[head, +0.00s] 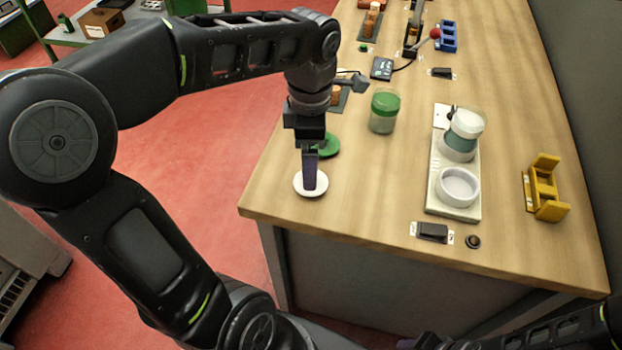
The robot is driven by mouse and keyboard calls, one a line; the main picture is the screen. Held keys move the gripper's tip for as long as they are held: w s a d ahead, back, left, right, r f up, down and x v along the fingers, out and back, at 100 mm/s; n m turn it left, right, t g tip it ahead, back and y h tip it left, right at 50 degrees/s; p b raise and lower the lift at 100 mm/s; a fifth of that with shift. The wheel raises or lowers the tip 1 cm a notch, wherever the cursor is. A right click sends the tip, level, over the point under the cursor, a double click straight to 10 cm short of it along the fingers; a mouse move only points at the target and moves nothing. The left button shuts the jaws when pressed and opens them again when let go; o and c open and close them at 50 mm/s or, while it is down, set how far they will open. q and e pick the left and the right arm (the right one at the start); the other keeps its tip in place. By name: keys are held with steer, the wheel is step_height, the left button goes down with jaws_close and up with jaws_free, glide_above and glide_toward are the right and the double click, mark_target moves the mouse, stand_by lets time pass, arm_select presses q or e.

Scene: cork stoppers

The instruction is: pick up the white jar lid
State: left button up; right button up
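A white jar lid (300,189) lies flat near the left edge of the wooden table. My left gripper (309,187) points straight down over it, with its fingertips at the lid's middle. One finger hides the other, so I cannot tell whether it is open or shut, or whether it touches the lid. A green lid (329,147) lies just behind, partly hidden by my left gripper. My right gripper (405,343) shows only in part at the bottom edge, far from the lid.
A green-topped jar (384,112) stands right of the lids. A pale tray (433,200) holds a white-topped jar (467,124) and an open white ring (458,186). A yellow holder (545,190) stands at right. The table in front of the green-topped jar is clear.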

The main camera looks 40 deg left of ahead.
arm_select(q)
steer(key=shift+f, duration=0.15)
step_height(320, 180, down, 5)
steer(key=shift+s+f, duration=0.1)
steer(key=shift+s, duration=0.05)
stand_by(0.4)
steer(key=shift+c, duration=0.3)
steer(key=c, duration=1.3)
